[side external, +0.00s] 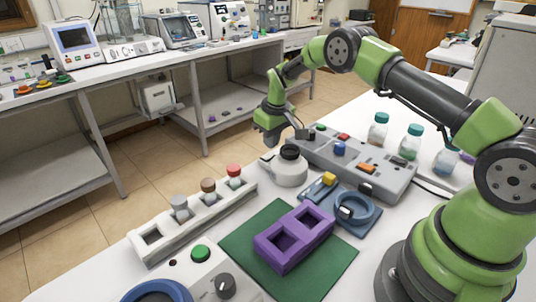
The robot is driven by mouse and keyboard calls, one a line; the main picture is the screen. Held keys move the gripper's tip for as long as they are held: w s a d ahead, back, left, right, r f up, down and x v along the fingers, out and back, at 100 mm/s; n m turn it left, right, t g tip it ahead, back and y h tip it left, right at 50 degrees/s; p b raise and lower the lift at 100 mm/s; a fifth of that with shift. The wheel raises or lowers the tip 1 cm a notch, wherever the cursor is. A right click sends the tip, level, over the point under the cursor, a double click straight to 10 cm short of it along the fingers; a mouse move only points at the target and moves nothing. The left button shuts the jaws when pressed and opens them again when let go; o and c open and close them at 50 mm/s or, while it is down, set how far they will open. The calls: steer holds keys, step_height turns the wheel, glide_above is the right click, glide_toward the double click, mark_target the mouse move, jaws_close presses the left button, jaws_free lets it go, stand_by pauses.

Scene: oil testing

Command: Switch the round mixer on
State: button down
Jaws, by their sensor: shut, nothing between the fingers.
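The round mixer appears to be the white round device (289,174) with a black top, standing on the table left of a long grey control box. I cannot make out a switch on it or tell whether it is running. My gripper (284,140) is just above and behind its black top, pointing down. It is shut and holds nothing. Its fingertips are small, and I cannot tell whether they touch the mixer.
The grey control box (385,178) carries coloured buttons. Nearby are a white rack (193,225) with stoppered vials, a purple block (296,241) on a green mat (334,268), a blue ring device (368,206), a white unit with a green button (200,252), and bottles (411,142) behind.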

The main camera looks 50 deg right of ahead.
mark_target(271, 153)
steer(key=shift+f, duration=1.15)
stand_by(0.4)
steer(key=shift+r, duration=3.5)
